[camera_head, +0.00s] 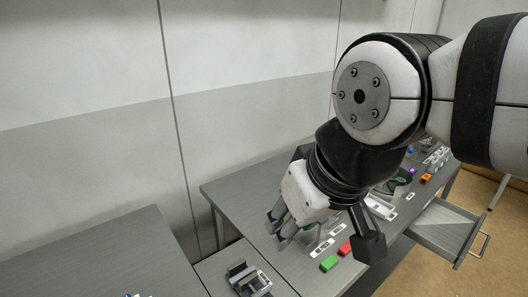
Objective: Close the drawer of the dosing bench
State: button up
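The drawer (434,230) of the bench (228,192) is pulled out at the bench's right side. Its inside looks empty, and a bar handle (484,246) is on its front. My gripper (281,231) hangs over the bench top, to the left of the drawer and well apart from the handle. My arm covers part of the bench top.
Small items, including an orange one (426,178), stand farther back. A grey fixture (247,280) is at the lower left. Floor beyond the drawer is clear.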

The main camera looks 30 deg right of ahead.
aim_at(444, 229)
jog(key=k+l+z, duration=0.1)
jog(key=k+l, duration=0.15)
jog(key=k+l+z, duration=0.1)
jog(key=l, duration=0.4)
jog(key=k+l+z, duration=0.1)
jog(key=k+l, duration=0.2)
jog(key=l, duration=0.15)
jog(key=z, duration=1.3)
